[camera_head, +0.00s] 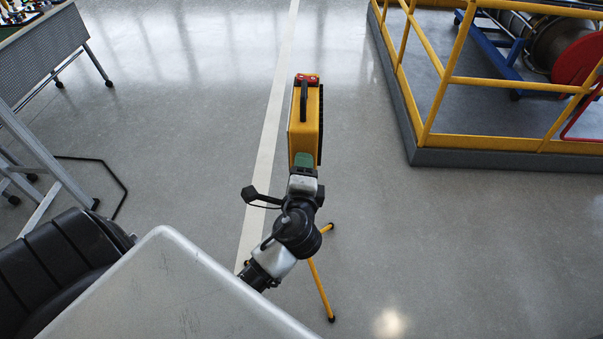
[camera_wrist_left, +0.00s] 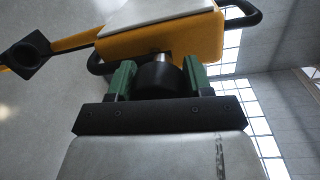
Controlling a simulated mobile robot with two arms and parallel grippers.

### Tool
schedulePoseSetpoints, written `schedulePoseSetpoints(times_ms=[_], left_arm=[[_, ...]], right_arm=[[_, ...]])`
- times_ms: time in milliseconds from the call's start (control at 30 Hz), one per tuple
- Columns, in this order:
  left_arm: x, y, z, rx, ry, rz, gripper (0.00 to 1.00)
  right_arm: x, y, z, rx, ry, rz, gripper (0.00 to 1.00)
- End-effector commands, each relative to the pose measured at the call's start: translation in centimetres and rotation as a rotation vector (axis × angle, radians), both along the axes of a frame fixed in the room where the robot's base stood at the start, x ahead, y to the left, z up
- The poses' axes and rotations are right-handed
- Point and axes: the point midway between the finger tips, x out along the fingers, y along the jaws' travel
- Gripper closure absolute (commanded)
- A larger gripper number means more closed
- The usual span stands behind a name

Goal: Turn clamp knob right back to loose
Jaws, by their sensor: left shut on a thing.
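The yellow work light (camera_head: 305,125) stands upright on a tripod, with a black carry handle on top. The clamp knob, a dark round knob on a short metal shaft, shows in the left wrist view (camera_wrist_left: 160,76) on the near side of the yellow housing (camera_wrist_left: 170,42). My left gripper (camera_wrist_left: 156,80) has its green finger pads on both sides of this knob and is shut on it. In the head view the left gripper (camera_head: 304,162) meets the lower near end of the light and hides the knob. The right gripper is not in view.
A yellow tripod leg (camera_head: 320,288) reaches the floor below my left wrist. A yellow railing (camera_head: 490,84) on a grey kerb stands at the right, around blue and red equipment. A grey wheeled table (camera_head: 45,50) is at the left. Floor around the light is clear.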

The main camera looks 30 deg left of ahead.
Motion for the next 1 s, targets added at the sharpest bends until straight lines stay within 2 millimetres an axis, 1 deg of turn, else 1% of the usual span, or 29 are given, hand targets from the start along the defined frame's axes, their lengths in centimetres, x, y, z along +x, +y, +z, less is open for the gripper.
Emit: schedulePoseSetpoints(times_ms=[33, 100, 500, 700, 1000], left_arm=[[-0.1, 0.0, -0.3, -0.041, -0.022, 0.004, 0.73], [0.0, 0.0, -0.3, -0.098, -0.057, 0.002, 0.73], [0.0, 0.0, -0.3, -0.387, -0.234, 0.002, 0.73], [0.0, 0.0, -0.2, -0.484, -0.294, 0.001, 0.73], [0.0, 0.0, -0.1, -0.553, -0.336, 0.001, 0.73]], right_arm=[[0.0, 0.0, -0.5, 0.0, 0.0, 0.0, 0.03], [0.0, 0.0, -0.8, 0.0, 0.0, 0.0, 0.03], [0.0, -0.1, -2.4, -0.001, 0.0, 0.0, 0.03], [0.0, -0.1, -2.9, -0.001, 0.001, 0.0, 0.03], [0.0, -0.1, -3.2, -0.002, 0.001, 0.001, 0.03]])
